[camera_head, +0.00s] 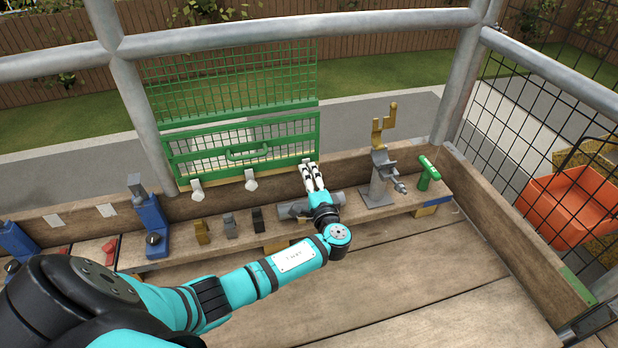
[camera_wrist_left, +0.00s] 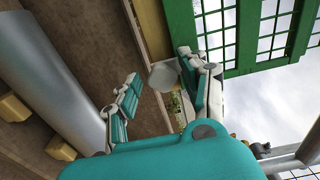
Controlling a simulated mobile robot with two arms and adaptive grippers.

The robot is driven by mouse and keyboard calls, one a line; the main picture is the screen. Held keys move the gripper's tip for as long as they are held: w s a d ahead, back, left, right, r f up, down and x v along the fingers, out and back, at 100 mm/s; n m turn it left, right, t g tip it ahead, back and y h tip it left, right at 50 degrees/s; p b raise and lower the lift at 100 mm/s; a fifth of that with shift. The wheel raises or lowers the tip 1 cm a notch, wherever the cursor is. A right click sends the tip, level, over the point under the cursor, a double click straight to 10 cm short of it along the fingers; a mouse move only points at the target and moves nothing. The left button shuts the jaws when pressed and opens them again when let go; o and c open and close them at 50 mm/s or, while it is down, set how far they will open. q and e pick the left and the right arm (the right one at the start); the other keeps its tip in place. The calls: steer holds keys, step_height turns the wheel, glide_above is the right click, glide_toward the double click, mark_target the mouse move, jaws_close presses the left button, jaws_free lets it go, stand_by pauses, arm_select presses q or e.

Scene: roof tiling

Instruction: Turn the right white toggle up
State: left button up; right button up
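Several white toggles sit along the lower edge of the green mesh frame (camera_head: 243,148). The left one (camera_head: 197,190) and the middle one (camera_head: 251,180) show clearly below the frame. My left gripper (camera_head: 311,174) is at the frame's lower right corner and covers most of the right toggle in the head view. In the left wrist view, the left gripper (camera_wrist_left: 160,72) has its fingers apart. A pale rounded piece, seemingly the right toggle (camera_wrist_left: 164,76), lies between the fingertips beside the green frame (camera_wrist_left: 235,65). I cannot tell whether a finger touches it. My right gripper is not in view.
A grey cylinder (camera_head: 290,210) lies on the wooden ledge just under my left gripper. A grey clamp stand (camera_head: 378,190) and a green-handled tool (camera_head: 428,172) stand to its right. Blue clamps (camera_head: 152,228) stand at left. The plank floor (camera_head: 420,275) is clear.

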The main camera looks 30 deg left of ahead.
arm_select(q)
steer(key=shift+o, duration=0.2)
steer(key=v, duration=1.2)
